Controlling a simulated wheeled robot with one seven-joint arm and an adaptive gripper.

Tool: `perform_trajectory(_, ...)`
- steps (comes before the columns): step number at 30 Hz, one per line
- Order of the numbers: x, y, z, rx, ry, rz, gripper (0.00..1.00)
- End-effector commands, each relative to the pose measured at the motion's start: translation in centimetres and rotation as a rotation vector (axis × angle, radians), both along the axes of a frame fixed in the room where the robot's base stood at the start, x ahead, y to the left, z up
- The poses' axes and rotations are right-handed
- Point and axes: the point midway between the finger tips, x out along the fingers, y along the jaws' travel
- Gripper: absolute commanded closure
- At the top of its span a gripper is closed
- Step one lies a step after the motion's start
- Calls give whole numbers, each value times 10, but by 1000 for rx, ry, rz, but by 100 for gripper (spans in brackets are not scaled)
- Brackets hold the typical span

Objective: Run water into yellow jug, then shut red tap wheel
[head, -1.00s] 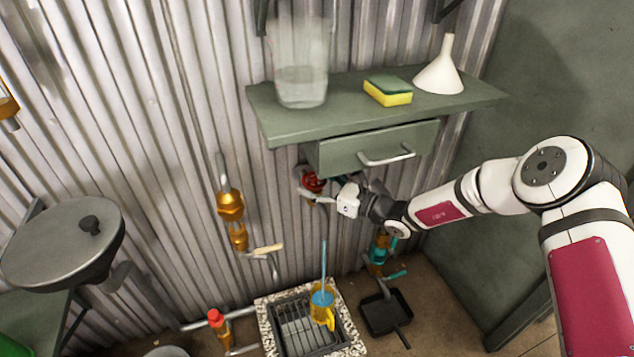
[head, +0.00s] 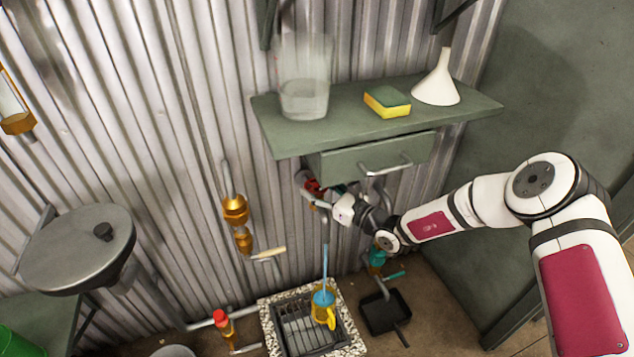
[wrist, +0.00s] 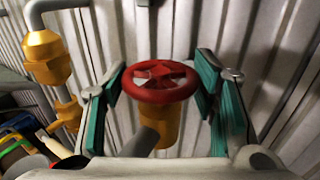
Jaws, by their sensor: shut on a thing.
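The red tap wheel (head: 312,186) is on the wall below the drawer, partly hidden by my gripper (head: 328,197). In the wrist view the red tap wheel (wrist: 160,82) sits on a brass stem between my teal-padded fingers (wrist: 162,75), and my gripper is shut on it. The yellow jug (head: 325,312) stands upright on the floor drain grate below. A thin blue stream of water (head: 325,268) falls from above into the jug, and blue shows at its mouth. The water level inside cannot be judged.
A shelf (head: 340,130) above my gripper holds a clear container (head: 303,98), a sponge (head: 386,102) and a white funnel (head: 437,85). The drawer handle (head: 385,163) juts out close to my arm. A brass valve (head: 238,212) is on the left, a teal-handled tap (head: 377,257) lower right.

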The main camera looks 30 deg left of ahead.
Motion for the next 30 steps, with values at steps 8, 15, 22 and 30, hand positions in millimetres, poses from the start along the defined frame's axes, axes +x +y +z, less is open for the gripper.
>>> perform_trajectory(8,-7,0,4,-3,7,-182,74)
perform_trajectory(15,-8,1,4,-2,5,-346,74)
perform_trajectory(22,-9,2,2,-2,5,-504,74)
perform_trajectory(30,-8,3,0,-1,3,-681,74)
